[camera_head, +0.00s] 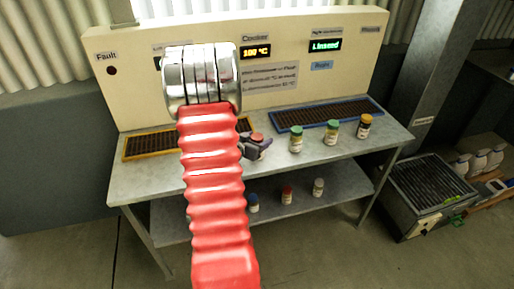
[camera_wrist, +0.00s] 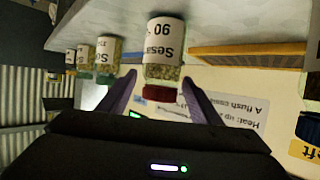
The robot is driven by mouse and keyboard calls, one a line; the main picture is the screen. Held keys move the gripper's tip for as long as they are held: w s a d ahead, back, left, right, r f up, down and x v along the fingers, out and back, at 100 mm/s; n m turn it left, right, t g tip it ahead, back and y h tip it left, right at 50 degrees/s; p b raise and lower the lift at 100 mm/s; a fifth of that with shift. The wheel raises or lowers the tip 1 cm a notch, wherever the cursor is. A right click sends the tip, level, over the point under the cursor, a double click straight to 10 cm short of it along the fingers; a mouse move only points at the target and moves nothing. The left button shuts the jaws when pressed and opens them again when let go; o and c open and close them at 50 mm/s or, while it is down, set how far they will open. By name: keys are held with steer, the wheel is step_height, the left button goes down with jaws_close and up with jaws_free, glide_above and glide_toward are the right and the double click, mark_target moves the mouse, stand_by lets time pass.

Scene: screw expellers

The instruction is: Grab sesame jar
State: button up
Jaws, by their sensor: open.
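The sesame jar (camera_wrist: 164,45) has a white label starting "Sesa" and "90", with pale seeds and a red lid. In the wrist view it appears upside down, between the fingers of my gripper (camera_wrist: 161,96). The fingers are open, one on each side of its lid end, with gaps visible. In the head view, my gripper (camera_head: 258,150) is over the table, right of my red arm. A red lid (camera_head: 257,136) shows at the gripper. The rest of that jar is hidden there.
Jars with a green lid (camera_head: 297,138), another green lid (camera_head: 332,132) and an orange lid (camera_head: 364,126) stand to the right on the grey table (camera_head: 330,160). Yellow-framed (camera_head: 150,145) and blue-framed (camera_head: 328,113) grilles lie behind. Several jars are on the lower shelf (camera_head: 335,200).

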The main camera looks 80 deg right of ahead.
steer(key=x, duration=0.3)
steer(key=shift+d, duration=0.1)
stand_by(0.4)
steer(key=c, duration=1.4)
steer(key=shift+r, duration=5)
jaws_close()
